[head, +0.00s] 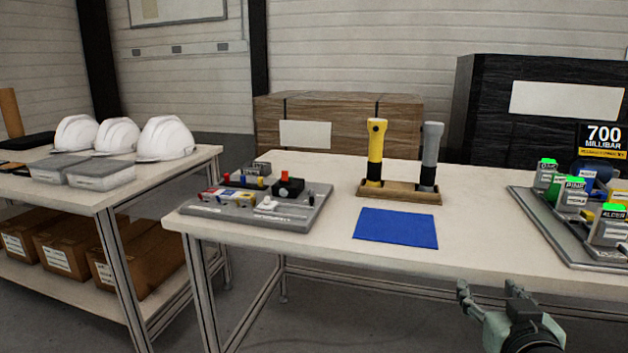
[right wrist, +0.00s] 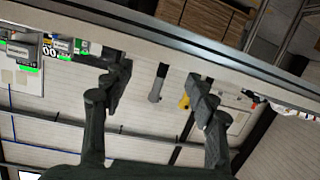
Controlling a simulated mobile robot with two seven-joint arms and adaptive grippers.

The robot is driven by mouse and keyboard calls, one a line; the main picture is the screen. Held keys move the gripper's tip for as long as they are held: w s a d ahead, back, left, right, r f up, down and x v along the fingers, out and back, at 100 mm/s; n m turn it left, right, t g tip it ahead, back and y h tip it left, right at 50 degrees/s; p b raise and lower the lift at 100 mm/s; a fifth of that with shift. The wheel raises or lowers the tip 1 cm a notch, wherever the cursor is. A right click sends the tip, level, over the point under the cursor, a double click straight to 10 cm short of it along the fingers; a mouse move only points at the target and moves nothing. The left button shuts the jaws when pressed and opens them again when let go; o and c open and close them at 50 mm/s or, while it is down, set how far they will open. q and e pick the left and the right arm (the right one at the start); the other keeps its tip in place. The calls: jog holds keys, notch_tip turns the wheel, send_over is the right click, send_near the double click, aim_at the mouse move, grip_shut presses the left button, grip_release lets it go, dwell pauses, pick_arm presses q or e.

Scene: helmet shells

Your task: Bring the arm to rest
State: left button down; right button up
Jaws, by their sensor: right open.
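My right gripper (head: 492,292) is low at the front right in the head view, in front of the white table's (head: 330,254) front edge. In the right wrist view its two fingers (right wrist: 158,98) are spread apart with nothing between them. The table edge crosses the top of that tilted view. My left gripper is in neither view.
On the table are a grey tray of small parts (head: 225,213), a blue mat (head: 396,229), a wooden holder (head: 412,195) with a yellow and a grey upright tool, and a right tray (head: 547,228) of labelled parts. White helmets (head: 166,139) sit on the left table.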

jog(key=s+d+f+n+g, duration=0.1)
jog(key=s+f+g, duration=0.3)
jog(key=f, duration=0.8)
jog(key=s+d+f+g, duration=0.1)
jog(key=s+f+g, duration=0.2)
jog(key=f, duration=0.8)
jog(key=s+a+f+n+g+y, duration=0.1)
jog(key=s+a+f+g, duration=0.1)
jog(key=s+f, duration=0.5)
jog(key=s+a+f+n+g, duration=0.1)
jog(key=s+f+g, duration=0.2)
jog(key=s+f, duration=0.4)
jog(key=shift+a+f+y, duration=0.3)
jog(key=shift+a+y, duration=0.05)
jog(key=shift+y, duration=0.05)
jog(key=shift+s, duration=0.1)
